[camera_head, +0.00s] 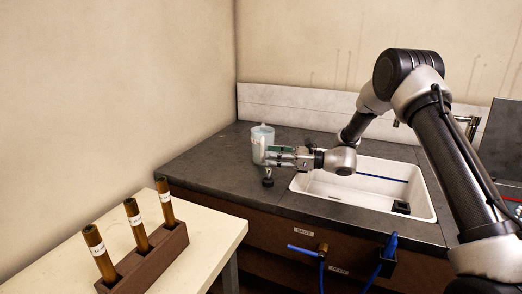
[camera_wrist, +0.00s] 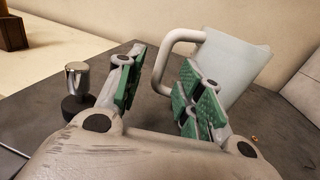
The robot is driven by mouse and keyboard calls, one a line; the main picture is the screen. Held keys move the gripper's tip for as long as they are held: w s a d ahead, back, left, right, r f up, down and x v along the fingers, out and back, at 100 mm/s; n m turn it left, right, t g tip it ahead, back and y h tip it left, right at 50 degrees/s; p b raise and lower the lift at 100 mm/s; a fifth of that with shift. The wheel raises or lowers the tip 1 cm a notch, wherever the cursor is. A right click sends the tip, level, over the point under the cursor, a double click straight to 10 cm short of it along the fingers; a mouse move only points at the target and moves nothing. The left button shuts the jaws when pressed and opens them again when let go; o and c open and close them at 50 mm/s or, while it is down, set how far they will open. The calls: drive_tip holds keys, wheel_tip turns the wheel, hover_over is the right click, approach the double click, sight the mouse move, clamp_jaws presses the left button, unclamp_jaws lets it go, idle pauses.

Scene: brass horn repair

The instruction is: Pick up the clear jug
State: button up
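My gripper (camera_head: 270,156) is beside the jug in the head view. In the wrist view my gripper (camera_wrist: 158,88) is open, with green pads. The handle shows in the gap between the fingers, and the right finger covers part of the jug's body. I cannot tell whether the handle lies between the fingers in depth or beyond them.
A small metal fitting on a black base (camera_wrist: 78,88) stands left of my fingers. The white sink (camera_head: 345,197) is to the right. A rack (camera_head: 150,258) with brown tubes stands on a pale table (camera_head: 215,235) at front left. A wall rises behind the counter.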

sight(262, 159)
drive_tip(key=a, duration=0.4)
drive_tip(key=shift+w+a+r, duration=0.1)
drive_tip(key=shift+w, duration=0.25)
clamp_jaws()
drive_tip(key=shift+r, duration=0.1)
